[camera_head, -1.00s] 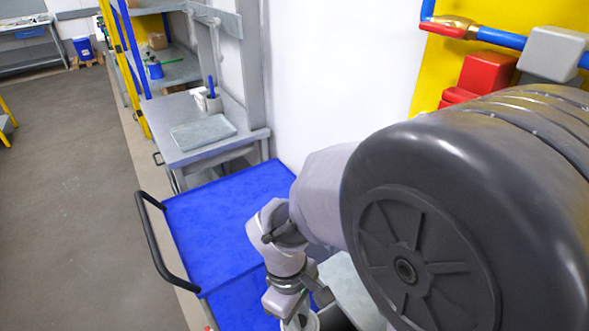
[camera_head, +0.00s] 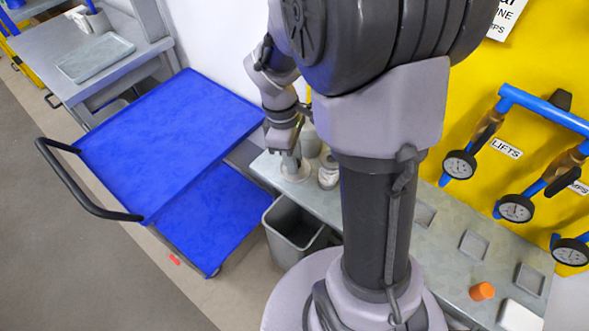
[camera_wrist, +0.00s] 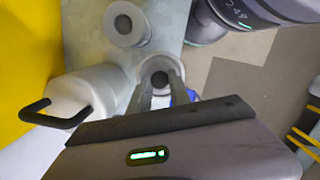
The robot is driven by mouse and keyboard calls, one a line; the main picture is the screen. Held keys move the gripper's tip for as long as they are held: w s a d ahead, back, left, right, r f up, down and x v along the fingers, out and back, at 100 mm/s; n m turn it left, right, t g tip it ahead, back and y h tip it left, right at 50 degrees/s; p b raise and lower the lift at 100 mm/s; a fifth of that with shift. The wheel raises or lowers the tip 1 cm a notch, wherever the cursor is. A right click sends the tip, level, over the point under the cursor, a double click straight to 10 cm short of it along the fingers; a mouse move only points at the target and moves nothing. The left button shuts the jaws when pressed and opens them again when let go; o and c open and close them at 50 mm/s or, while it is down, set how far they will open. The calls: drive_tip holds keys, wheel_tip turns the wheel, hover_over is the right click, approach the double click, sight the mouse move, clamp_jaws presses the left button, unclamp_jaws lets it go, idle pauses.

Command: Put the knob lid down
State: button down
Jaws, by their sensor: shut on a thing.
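The knob lid (camera_wrist: 150,68) is a pale round disc with a dark round knob in the middle. In the wrist view my gripper (camera_wrist: 161,84) is shut on it, with the two fingers on either side of the knob. In the head view my gripper (camera_head: 291,156) points down at the left end of the grey bench, and the pale lid (camera_head: 295,171) shows under it, at bench height. I cannot tell whether the lid touches the bench or something beneath it. My fingertips are small and partly hidden there.
A white roll-like container (camera_head: 328,172) and a pale handled can (camera_wrist: 88,100) stand close beside the lid. The grey bench (camera_head: 400,243) carries an orange cylinder (camera_head: 482,291). A grey bin (camera_head: 292,230) and a blue cart (camera_head: 165,135) with a clear top stand nearby.

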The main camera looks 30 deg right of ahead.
wheel_tip(320, 180, down, 6)
drive_tip(key=b, duration=0.3)
drive_tip(key=shift+d+b, duration=0.15)
drive_tip(key=shift+b, duration=0.25)
drive_tip(key=shift+w+d+r, duration=0.1)
drive_tip(key=shift+w+d, duration=0.05)
drive_tip(key=shift+d, duration=0.05)
drive_tip(key=shift+r, duration=0.2)
drive_tip(key=shift+f, duration=0.15)
drive_tip(key=c, duration=1.2)
unclamp_jaws()
